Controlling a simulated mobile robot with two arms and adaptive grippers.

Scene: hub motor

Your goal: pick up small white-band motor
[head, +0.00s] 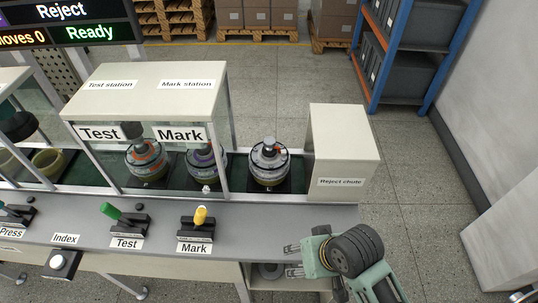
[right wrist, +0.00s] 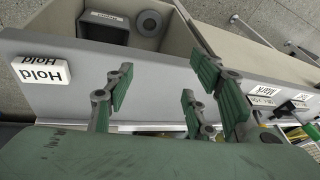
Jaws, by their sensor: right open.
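A motor with a dark body, pale grey-white top and olive base (head: 269,163) stands upright on the line, left of the reject chute. I cannot tell whether it is the small white-band one. An orange-banded motor (head: 146,160) and a purple-banded motor (head: 205,160) stand behind the station's clear front. In the right wrist view, a dark round part (right wrist: 149,22) sits inside a compartment by the Hold label; its band cannot be made out. My right gripper (head: 293,261) is open and empty at the bench's front edge, its fingers pointing left. My left gripper is out of view.
The reject chute (head: 342,160) stands at the bench's right end. Green and yellow levers (head: 200,217) and the Index button (head: 60,262) line the front. A Hold label (right wrist: 40,72) is on a grey panel.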

